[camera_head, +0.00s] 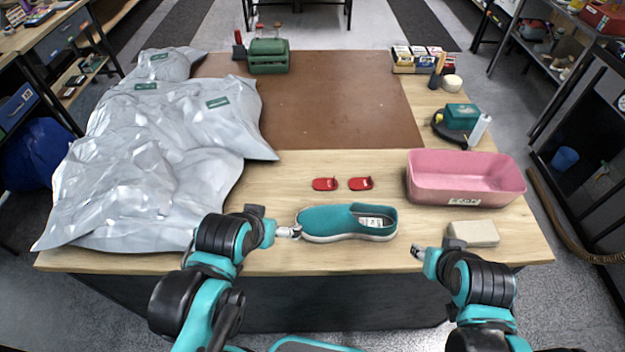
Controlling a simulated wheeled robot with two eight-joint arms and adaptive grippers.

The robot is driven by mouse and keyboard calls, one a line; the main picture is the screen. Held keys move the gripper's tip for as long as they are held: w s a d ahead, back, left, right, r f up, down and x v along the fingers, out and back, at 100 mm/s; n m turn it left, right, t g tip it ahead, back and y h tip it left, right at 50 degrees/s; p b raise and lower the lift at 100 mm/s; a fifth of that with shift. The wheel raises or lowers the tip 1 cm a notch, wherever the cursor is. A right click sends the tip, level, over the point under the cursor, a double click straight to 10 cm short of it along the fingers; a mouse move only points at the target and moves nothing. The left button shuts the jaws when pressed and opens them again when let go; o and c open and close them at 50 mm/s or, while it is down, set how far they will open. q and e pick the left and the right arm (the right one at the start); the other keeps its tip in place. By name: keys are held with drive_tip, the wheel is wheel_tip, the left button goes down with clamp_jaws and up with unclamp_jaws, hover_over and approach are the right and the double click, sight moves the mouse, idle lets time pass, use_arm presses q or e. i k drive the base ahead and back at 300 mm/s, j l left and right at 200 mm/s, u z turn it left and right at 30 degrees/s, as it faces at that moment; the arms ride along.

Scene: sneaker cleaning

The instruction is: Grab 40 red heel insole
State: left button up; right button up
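Two small red heel insoles lie side by side on the wooden table top, the left insole (324,184) and the right insole (360,183). Any size number on them is too small to read. A teal slip-on sneaker (335,222) with a pale sole sits just in front of them, its opening to the right. My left gripper (296,231) is at the left end of the sneaker; whether it touches the sneaker, or is open or shut, is unclear. My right gripper (416,251) is over the front of the table, apart from the sneaker, and looks empty; its fingers are too small to judge.
A pink bin (466,197) stands right of the insoles, with a beige block (473,233) before it. Grey plastic bags (150,160) cover the left side. A brown mat (335,100) lies clear behind. A green box (268,57) and a white bottle (479,131) stand farther back.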

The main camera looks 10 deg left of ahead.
sight(319, 184)
drive_tip(key=j+z, duration=0.1)
drive_tip(key=j, duration=0.15)
drive_tip(key=i+l, duration=0.1)
drive_tip(key=l, duration=0.65)
drive_tip(key=i+l, duration=0.1)
drive_tip(key=l, duration=0.65)
drive_tip(key=u, duration=0.05)
